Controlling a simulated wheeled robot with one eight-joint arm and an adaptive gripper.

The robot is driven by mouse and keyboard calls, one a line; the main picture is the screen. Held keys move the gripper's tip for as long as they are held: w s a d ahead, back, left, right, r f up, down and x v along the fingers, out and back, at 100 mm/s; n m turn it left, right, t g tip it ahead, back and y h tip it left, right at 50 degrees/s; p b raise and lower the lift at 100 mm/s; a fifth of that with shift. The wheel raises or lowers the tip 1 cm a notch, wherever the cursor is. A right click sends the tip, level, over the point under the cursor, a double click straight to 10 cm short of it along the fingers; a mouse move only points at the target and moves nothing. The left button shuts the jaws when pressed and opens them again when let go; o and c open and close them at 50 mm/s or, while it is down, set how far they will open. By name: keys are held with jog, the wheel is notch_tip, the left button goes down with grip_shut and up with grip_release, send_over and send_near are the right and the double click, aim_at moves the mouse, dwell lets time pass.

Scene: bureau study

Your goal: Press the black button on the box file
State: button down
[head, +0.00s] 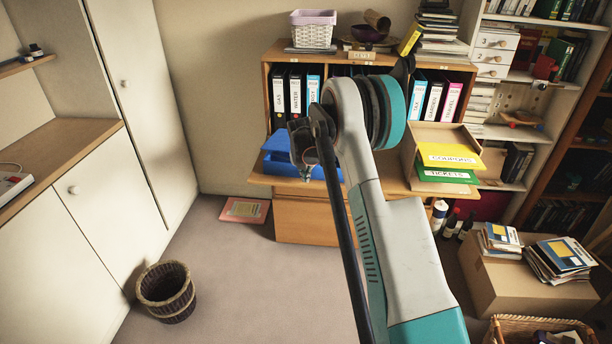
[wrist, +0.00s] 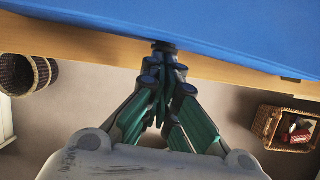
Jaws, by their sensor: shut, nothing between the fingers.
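The blue box file (head: 280,166) lies on the wooden desk ledge in the head view, partly hidden behind my arm and gripper. Its broad blue face fills the top of the wrist view (wrist: 225,22). A dark, rounded piece that looks like the black button (wrist: 164,46) shows at the blue file's near edge. My gripper (wrist: 165,66) is shut and empty, its fingertips together right at this dark piece. I cannot tell whether they touch it. In the head view my gripper (head: 306,170) is in front of the box file, and the button cannot be made out there.
The wooden desk (head: 300,220) holds upright binders (head: 295,95) behind the file. A paper tray with yellow and green folders (head: 445,155) stands at right. A wicker bin (head: 166,291) stands on the floor at left, and a cardboard box (head: 510,285) at right.

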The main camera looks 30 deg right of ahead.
jog(key=v, duration=1.1)
jog(key=shift+r, duration=0.3)
jog(key=shift+s, duration=0.1)
dwell(0.3)
jog(key=s+a+r+m+t+y, duration=0.1)
jog(key=s+a+r+m, duration=0.65)
jog(key=s, duration=0.25)
jog(key=s+a+r+m+t, duration=0.1)
jog(key=s+a+r+m, duration=0.55)
jog(key=s+r, duration=0.3)
jog(key=s+a+f+m, duration=0.1)
jog(key=s+a+m, duration=0.1)
jog(key=s+m, duration=0.3)
jog(key=s+a+f+m+t+y, duration=0.1)
jog(key=s+a+f+m, duration=0.1)
jog(key=s, duration=0.8)
jog(key=s+a+f+m, duration=0.1)
jog(key=s+a+m, duration=0.2)
jog(key=s+m, duration=0.4)
jog(key=shift+s+a+f+m+t+y, duration=0.3)
jog(key=shift+s+f+t+y, duration=0.05)
jog(key=shift+t+y, duration=0.05)
